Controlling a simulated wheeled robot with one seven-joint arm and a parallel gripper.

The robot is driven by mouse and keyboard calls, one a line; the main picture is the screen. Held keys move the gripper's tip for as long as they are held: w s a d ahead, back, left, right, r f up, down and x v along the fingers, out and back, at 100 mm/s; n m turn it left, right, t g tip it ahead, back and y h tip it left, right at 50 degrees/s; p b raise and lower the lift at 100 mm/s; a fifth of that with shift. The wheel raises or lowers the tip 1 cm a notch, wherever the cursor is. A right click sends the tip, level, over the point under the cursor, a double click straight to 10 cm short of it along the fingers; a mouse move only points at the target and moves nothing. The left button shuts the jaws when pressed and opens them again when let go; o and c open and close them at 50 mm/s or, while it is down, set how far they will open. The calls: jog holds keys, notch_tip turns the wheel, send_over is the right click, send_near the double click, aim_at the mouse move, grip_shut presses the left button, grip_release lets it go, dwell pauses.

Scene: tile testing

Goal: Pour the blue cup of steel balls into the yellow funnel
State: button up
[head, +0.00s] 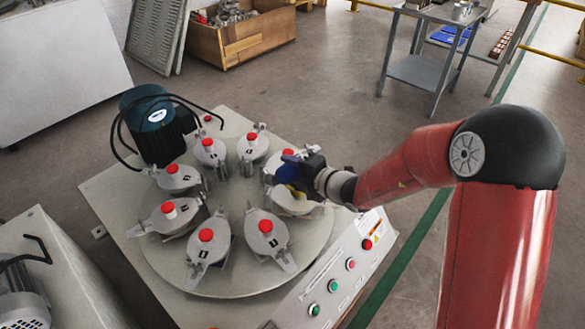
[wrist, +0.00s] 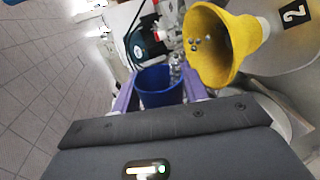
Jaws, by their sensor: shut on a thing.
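The blue cup (wrist: 160,90) is held between the purple fingers of my gripper (wrist: 160,95) in the wrist view. The yellow funnel (wrist: 228,40) is beside and above the cup in that view, with several steel balls (wrist: 196,43) inside its mouth. More shiny balls seem to show near the cup's rim, by the funnel's edge. In the head view, my gripper (head: 304,172) holds the blue cup (head: 288,173) over the right side of the round machine. Only a sliver of the yellow funnel (head: 295,188) shows below it. The cup's exact tilt is hard to tell.
The round turntable (head: 180,275) carries several grey lidded pots with red knobs, such as one (head: 206,236) at the front. A motor (head: 157,125) stands at its back left. A control panel (head: 335,270) is at front right. A wooden crate (head: 240,40) lies behind.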

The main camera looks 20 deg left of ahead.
jog(key=shift+w+d+r+m+g+y+p, duration=0.1)
jog(key=shift+m+g+p, duration=0.2)
jog(key=shift+p, duration=0.5)
jog(key=shift+w+f+m+g+y+p, duration=0.15)
jog(key=shift+m+p, duration=0.3)
jog(key=shift+p, duration=0.4)
jog(key=shift+w+d+r+m+g+y+p, duration=0.15)
jog(key=shift+m+p, duration=0.2)
jog(key=shift+p, duration=0.45)
dwell(2.0)
jog(key=shift+w+m, duration=0.1)
jog(key=shift+m, duration=0.4)
jog(key=shift+a+b, duration=0.1)
jog(key=shift+b, duration=0.25)
dwell(0.5)
jog(key=b, duration=0.3)
jog(key=shift+f, duration=0.4)
jog(key=b, duration=0.3)
jog(key=shift+b, duration=0.5)
